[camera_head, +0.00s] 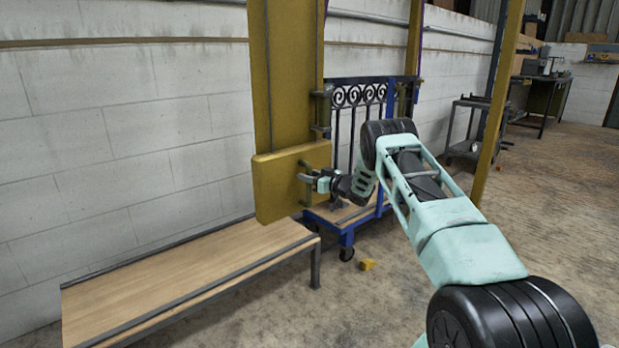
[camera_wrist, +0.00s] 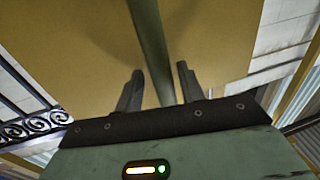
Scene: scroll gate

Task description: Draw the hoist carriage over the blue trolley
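The hoist carriage (camera_head: 275,190) is a yellow block with a grey bar handle (camera_head: 305,200), hanging at the foot of a tall yellow panel (camera_head: 285,75). In the head view it overlaps the far right end of the wooden bench and the left edge of the blue trolley (camera_head: 346,238). The trolley has a wooden deck, casters and a dark scroll gate (camera_head: 358,97). My gripper (camera_head: 312,179) is at the handle. In the wrist view the handle bar (camera_wrist: 150,45) passes between my two fingers (camera_wrist: 160,85), which are apart, with a gap on the left.
A low wooden bench (camera_head: 185,280) stands along the white block wall at the left. A small yellow object (camera_head: 367,264) lies on the floor by the trolley. A yellow post (camera_head: 497,105) and a grey cart (camera_head: 465,130) stand at the right.

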